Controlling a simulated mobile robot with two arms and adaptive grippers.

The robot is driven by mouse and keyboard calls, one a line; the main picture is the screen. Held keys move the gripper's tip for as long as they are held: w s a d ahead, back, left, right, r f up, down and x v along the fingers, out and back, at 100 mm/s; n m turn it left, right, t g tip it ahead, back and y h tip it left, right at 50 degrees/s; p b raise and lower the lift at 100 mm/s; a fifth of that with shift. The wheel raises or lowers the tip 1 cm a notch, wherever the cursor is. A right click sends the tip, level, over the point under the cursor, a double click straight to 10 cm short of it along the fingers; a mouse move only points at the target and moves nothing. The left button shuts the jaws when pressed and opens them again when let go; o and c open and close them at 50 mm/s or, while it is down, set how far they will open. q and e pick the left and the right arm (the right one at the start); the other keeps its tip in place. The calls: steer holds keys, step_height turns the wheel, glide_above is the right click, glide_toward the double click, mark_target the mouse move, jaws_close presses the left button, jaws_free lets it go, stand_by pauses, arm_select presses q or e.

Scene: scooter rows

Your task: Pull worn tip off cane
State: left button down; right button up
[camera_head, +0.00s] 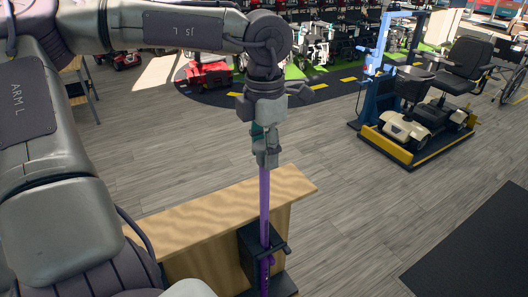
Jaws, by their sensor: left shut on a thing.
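A purple cane (264,205) stands upright, its lower part at a black holder (250,252) by the wooden bench. My left gripper (266,160) points down from above and is shut on the cane's top end. The fingers cover that end, so I cannot make out the worn tip itself. The purple shaft shows directly below the fingertips. My right gripper is not in view.
The wooden bench (215,215) has a bare top left of the cane. A mobility scooter (425,115) stands on a yellow-edged platform at the right. A red scooter (207,70) and rows of others stand behind. A dark mat (475,250) lies at lower right; grey floor between is clear.

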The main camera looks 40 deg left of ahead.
arm_select(q)
steer(key=shift+r+p, duration=1.75)
steer(key=shift+r, duration=1.2)
steer(key=shift+r+p, duration=1.6)
steer(key=shift+r, duration=0.95)
steer(key=shift+f, duration=0.1)
